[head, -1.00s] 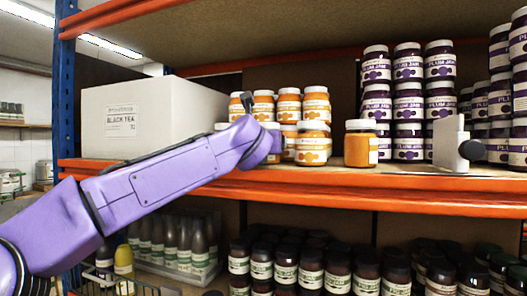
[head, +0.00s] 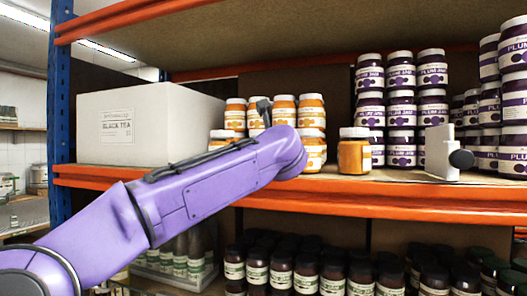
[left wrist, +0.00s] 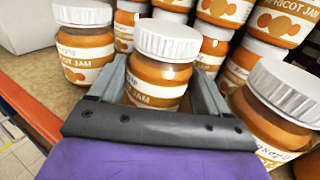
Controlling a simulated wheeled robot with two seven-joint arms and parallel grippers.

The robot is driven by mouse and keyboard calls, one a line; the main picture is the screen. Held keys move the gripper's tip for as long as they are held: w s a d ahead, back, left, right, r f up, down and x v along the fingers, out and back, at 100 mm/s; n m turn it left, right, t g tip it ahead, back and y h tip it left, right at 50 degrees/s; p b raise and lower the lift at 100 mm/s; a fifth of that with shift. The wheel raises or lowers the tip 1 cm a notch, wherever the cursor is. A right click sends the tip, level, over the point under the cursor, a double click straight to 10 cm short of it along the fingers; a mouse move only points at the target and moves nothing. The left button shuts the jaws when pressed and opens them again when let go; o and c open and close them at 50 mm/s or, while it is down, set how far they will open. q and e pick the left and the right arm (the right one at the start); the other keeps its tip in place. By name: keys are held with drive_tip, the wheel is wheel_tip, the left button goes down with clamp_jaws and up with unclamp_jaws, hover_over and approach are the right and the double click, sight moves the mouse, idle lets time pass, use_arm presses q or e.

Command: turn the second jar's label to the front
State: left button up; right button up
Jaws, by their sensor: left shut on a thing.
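My left gripper (left wrist: 161,68) is shut on an orange apricot jam jar (left wrist: 166,75) with a white lid. Its fingers lie on both sides of the jar, which looks upright. Part of its white label, reading JAM, faces my wrist; the gripper body hides the lower part. In the head view my purple arm covers this jar. A labelled apricot jar (left wrist: 86,45) stands left of it, another (left wrist: 276,105) right of it. In the head view, a separate orange jar (head: 354,152) at the row's right end shows mostly plain orange. My right gripper is out of view.
More apricot jars (head: 312,112) are stacked close behind. A white Black Tea box (head: 150,125) stands left. Stacked plum jam jars (head: 401,110) and a white block with a dark knob (head: 441,153) are right. The orange shelf edge (head: 400,204) runs in front.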

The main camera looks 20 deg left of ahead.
use_arm(q)
drive_tip(key=shift+f, duration=0.15)
drive_tip(key=o, duration=1.7)
drive_tip(key=shift+a+f, duration=0.1)
